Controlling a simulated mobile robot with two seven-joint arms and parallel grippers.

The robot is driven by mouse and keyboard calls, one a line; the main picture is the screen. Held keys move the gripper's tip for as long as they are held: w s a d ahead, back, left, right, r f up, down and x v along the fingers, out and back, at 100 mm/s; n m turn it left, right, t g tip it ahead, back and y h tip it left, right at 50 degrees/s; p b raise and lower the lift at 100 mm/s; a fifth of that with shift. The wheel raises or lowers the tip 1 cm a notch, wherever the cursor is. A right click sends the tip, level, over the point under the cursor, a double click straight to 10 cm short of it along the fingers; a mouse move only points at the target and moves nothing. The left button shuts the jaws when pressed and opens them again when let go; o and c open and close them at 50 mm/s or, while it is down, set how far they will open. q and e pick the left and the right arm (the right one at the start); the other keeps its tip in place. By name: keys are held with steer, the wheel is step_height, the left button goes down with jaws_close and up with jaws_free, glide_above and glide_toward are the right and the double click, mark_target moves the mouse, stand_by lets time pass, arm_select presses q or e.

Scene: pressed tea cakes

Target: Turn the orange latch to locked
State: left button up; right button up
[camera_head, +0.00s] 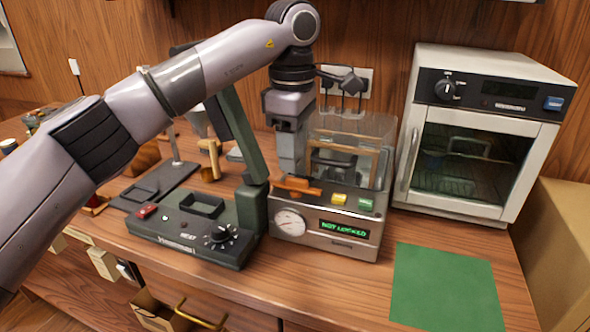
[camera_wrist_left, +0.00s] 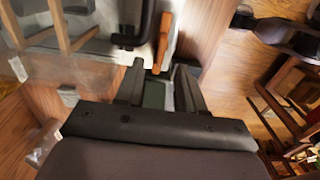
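The orange latch (camera_head: 299,187) lies roughly level on the top front left of a grey press machine (camera_head: 365,229). The machine's display (camera_head: 344,229) reads "NOT LOCKED". My left gripper (camera_head: 291,172) points down just above and behind the latch. In the left wrist view, the two fingers of my left gripper (camera_wrist_left: 158,70) stand apart. The orange latch (camera_wrist_left: 164,35) shows there just beyond the fingertips, its near end close to the gap; I cannot tell whether they touch. My right gripper is in neither view.
The machine has a yellow button (camera_head: 339,198), a green button (camera_head: 365,204), a gauge (camera_head: 289,223) and a clear guard (camera_head: 352,130). A dark heat unit (camera_head: 187,238) stands close on the left. A white oven (camera_head: 484,130) is right; a green mat (camera_head: 445,287) lies in front of it.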

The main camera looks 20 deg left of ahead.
mark_target(293, 177)
arm_select(q)
step_height(293, 177, down, 5)
steer(key=shift+r, duration=0.1)
steer(key=shift+c, duration=0.3)
jaws_close()
